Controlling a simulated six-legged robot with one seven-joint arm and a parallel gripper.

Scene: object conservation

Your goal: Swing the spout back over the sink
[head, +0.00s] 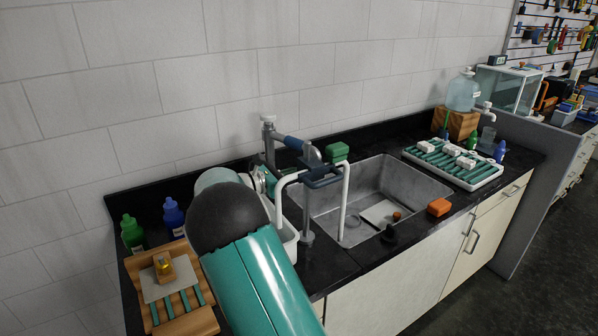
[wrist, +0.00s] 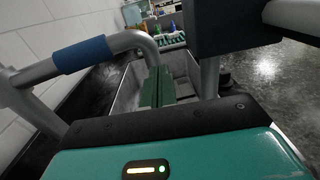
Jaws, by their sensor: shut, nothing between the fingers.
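The grey spout with a blue sleeve (head: 290,142) runs from an upright tap column (head: 268,140) at the wall toward the sink's left side. Its bent outer end is partly hidden, so I cannot tell whether it hangs over the basin or the rim. The grey sink (head: 405,185) is set in the black counter. In the wrist view the spout's blue sleeve (wrist: 83,55) crosses at left, and its bend passes behind the green fingers. My gripper (wrist: 157,72) is shut and empty, close to the spout's bend; I cannot tell whether they touch. In the head view its fingers are not clear.
A post with a dark blue head (head: 322,177) and white curved tubes stands before the spout, close on the gripper's right. A green block (head: 336,152) lies behind the sink, an orange block (head: 439,207) at its front edge. A white rack (head: 455,165) stands right.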

